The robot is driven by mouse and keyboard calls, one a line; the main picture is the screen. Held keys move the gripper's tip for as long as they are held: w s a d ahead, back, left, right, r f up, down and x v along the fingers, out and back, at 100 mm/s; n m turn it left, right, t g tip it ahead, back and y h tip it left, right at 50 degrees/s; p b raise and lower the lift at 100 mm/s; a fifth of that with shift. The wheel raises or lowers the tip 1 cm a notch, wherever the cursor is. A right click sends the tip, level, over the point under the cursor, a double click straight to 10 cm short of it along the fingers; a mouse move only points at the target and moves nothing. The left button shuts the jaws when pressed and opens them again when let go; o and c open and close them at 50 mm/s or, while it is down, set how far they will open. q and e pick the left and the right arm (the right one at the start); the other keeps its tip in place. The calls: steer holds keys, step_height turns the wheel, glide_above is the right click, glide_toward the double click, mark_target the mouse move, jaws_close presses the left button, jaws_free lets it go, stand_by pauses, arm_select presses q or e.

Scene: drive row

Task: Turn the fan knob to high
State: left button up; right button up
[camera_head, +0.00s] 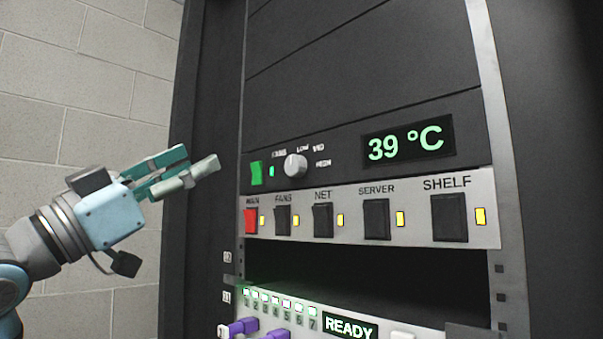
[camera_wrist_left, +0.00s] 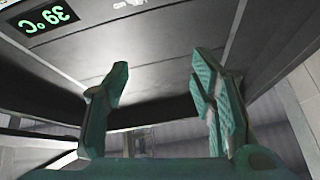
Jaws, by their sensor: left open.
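The fan knob (camera_head: 296,166) is a round grey dial on the dark upper panel of the rack, with Low, Mid and High printed around its top and right side. Its exact pointer direction is too small to tell. My left gripper (camera_head: 200,160) is left of the knob, in front of the rack's left edge, apart from the panel. Its teal fingers are open and empty, and they also show in the left wrist view (camera_wrist_left: 160,90). The knob does not show in the left wrist view. My right gripper is not in view.
A green switch (camera_head: 256,173) sits left of the knob. A display (camera_head: 407,143) reads 39 °C at right, also seen in the left wrist view (camera_wrist_left: 42,20). Below runs a row of switches, one red (camera_head: 251,221) and several black. A READY display (camera_head: 350,328) is lower down.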

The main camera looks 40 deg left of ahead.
arm_select(q)
steer(key=w+r+p, duration=0.1)
steer(key=r+p, duration=0.1)
steer(key=g+h+p, duration=0.1)
steer(key=g+p, duration=0.1)
steer(key=p, duration=0.5)
glide_toward(291, 169)
step_height(291, 169, up, 3)
steer(key=w, duration=0.2)
steer(key=p+x, duration=0.2)
steer(key=p, duration=0.1)
steer(key=f+p+x, duration=0.1)
steer(key=p+x, duration=0.1)
steer(key=x, duration=0.1)
steer(key=shift+w+d+r+p, duration=0.1)
steer(key=shift+w+d+p, duration=0.15)
steer(key=shift+w+p, duration=0.2)
steer(key=shift+w+f, duration=0.25)
steer(key=shift+w, duration=0.15)
steer(key=shift+c, duration=0.2)
steer(key=c, duration=1.1)
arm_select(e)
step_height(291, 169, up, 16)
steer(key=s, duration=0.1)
